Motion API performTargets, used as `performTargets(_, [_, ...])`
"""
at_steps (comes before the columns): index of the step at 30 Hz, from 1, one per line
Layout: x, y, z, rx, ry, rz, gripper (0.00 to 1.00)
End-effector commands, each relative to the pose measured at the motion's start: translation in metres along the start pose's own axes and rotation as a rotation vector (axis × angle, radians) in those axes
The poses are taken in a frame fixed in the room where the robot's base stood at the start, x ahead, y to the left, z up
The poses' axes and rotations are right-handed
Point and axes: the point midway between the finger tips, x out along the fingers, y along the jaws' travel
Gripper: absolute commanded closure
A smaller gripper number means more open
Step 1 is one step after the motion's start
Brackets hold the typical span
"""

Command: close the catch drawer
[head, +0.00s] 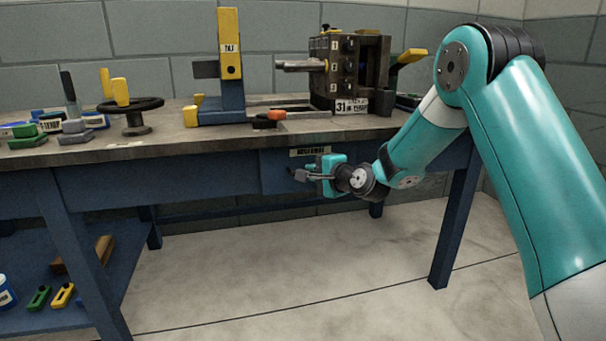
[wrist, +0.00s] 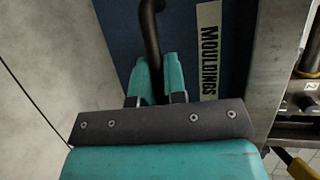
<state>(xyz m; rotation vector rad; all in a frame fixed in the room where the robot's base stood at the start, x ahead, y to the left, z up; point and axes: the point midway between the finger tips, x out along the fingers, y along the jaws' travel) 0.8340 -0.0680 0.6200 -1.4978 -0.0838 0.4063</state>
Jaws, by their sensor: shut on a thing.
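The catch drawer (head: 275,172) has a blue front under the bench top, with a pale label on its upper edge. In the wrist view its blue front (wrist: 185,30) carries the label "MOULDINGS" (wrist: 207,45). A dark bar handle (wrist: 150,22) runs between my fingers. My gripper (head: 305,175) is at the drawer front, and in the wrist view its teal fingers (wrist: 158,75) are shut on the handle. How far the drawer stands out from the bench is hard to tell, and its inside is hidden.
The workbench (head: 130,150) bears a dark mould block (head: 349,75), a yellow-and-blue upright (head: 230,60), a handwheel (head: 130,108) and several small tools. A lower shelf (head: 60,315) holds loose items at left. The floor (head: 270,270) before the drawer is clear.

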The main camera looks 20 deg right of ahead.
Motion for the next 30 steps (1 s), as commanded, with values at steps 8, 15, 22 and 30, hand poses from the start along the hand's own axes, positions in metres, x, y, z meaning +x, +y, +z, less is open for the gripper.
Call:
performTargets(8, [0.002, -0.003, -0.002, -0.005, 0.004, -0.01, 0.77])
performTargets(15, [0.001, -0.004, -0.001, -0.005, 0.004, -0.012, 0.77])
performTargets(22, [-0.028, -0.004, -0.002, -0.001, 0.006, -0.007, 0.77])
performTargets(30, [-0.098, -0.001, -0.002, 0.002, 0.009, -0.004, 0.77])
